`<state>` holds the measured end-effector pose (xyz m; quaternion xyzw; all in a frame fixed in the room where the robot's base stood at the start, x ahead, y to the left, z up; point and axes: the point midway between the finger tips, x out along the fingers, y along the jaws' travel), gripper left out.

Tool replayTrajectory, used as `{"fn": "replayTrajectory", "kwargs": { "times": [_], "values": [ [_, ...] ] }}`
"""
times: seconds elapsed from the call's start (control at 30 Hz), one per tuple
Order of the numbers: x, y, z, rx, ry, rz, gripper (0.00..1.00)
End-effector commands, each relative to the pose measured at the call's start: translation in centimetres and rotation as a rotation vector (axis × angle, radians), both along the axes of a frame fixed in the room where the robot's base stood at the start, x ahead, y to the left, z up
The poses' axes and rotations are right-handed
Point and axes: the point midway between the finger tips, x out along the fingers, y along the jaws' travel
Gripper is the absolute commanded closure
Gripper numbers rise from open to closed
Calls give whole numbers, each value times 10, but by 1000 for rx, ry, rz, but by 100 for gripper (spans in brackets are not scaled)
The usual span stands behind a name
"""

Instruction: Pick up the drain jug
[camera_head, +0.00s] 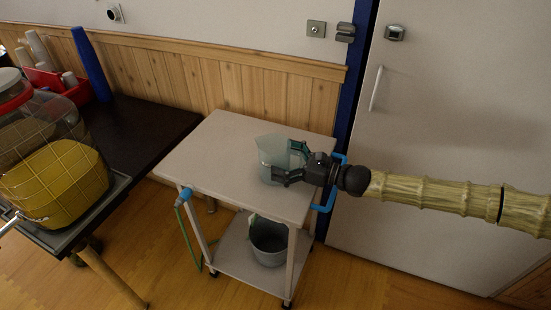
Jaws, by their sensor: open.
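A translucent pale blue-grey jug (268,158) stands upright near the right side of a small white cart's top (215,150). I take it to be the drain jug. My gripper (284,163) reaches in from the right, with its fingers spread open at the jug's right side. One finger is near the upper part and the other lower at the front. I cannot tell whether they touch the jug. My gripper hides the jug's right side, and its handle cannot be made out.
A grey bucket (268,243) stands on the cart's lower shelf. A dark table (150,125) at left holds a large jar of yellow liquid (60,185) in a wire cage, a red caddy (70,90) and a blue cup stack (91,65). A white door (450,110) stands behind my arm.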

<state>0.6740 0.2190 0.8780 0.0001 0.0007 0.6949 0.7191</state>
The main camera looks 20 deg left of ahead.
Motion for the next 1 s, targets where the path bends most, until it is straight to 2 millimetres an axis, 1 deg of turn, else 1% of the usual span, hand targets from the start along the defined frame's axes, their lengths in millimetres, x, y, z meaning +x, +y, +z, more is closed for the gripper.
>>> {"fn": "replayTrajectory", "kwargs": {
  "times": [0.2,0.37,0.4,0.5,0.8,0.87,1.0],
  "values": [
    [0,1,0,0,-1,0,0],
    [0,1,0,0,-1,0,29],
    [0,1,0,0,-1,0,36],
    [0,1,0,0,-1,0,53],
    [0,1,3,1,-2,0,53],
    [0,1,7,2,-2,0,53],
    [1,0,25,3,-5,1,53]
  ]
}}
